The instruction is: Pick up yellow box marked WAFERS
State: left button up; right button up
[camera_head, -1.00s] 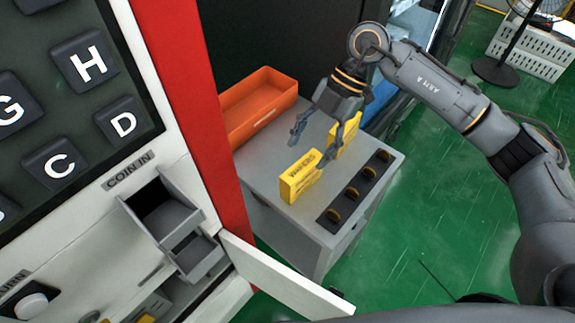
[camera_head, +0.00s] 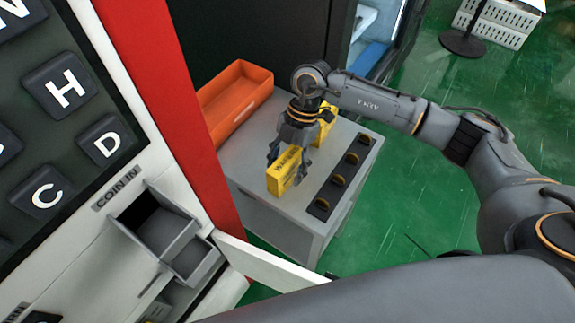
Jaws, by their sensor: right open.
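The yellow box marked WAFERS (camera_head: 283,176) stands upright near the front edge of a grey table; its printing is only partly readable. My right gripper (camera_head: 288,158) is over the top of this box, pointing down. Its fingers are open, one on the left of the box and one on the right by its far end. I cannot tell whether they touch it. A second yellow box (camera_head: 325,126) stands behind, partly hidden by my right gripper. My left gripper is not in view.
An orange bin (camera_head: 240,98) sits at the table's back left. A black strip with several round coins (camera_head: 337,180) lies along the right side of the grey table (camera_head: 245,165). A vending machine with a red edge (camera_head: 165,85) and an open white flap (camera_head: 268,265) stands at left.

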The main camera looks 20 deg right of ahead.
jog(key=shift+x, duration=1.1)
jog(key=shift+f, duration=0.25)
grip_shut()
